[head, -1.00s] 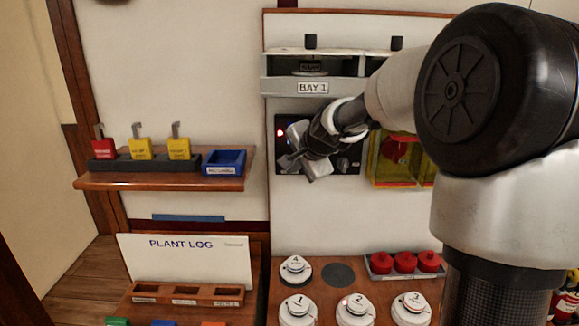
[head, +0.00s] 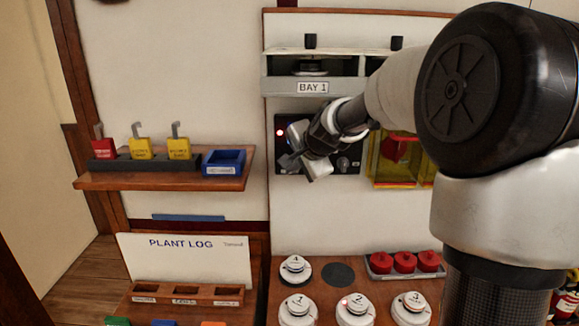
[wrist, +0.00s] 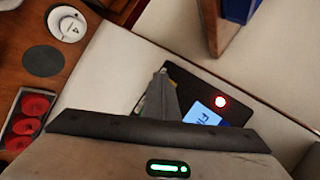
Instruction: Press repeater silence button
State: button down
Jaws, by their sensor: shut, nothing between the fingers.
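The black repeater panel (head: 349,158) is on the wall below the BAY 1 label. A red light (head: 280,132) glows at its upper left, and a dark knob (head: 343,163) shows at its lower right. My gripper (head: 291,161) is shut and empty in front of the panel's lower left and hides its middle. In the wrist view, the finger (wrist: 161,92) is over the panel's edge, beside a lit blue screen (wrist: 204,114) and the red light (wrist: 221,102). I cannot make out the silence button, nor tell whether the fingertips touch the panel.
A yellow clear-sided box (head: 384,180) is just right of the panel. A shelf (head: 215,184) with red and yellow tags is at left. Below are white detectors (head: 297,268) and a tray of red caps (head: 405,262). The wall left of the panel is clear.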

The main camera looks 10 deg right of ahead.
jog(key=shift+w, duration=0.15)
dwell(0.4)
jog(key=shift+w+d, duration=0.1)
jog(key=shift+w, duration=0.2)
dwell(0.3)
jog(key=shift+s, duration=0.45)
jog(key=shift+b, duration=0.35)
jog(key=s+a+b, duration=0.1)
jog(key=s+b, duration=0.3)
jog(key=s, duration=0.2)
jog(key=shift+a, duration=0.15)
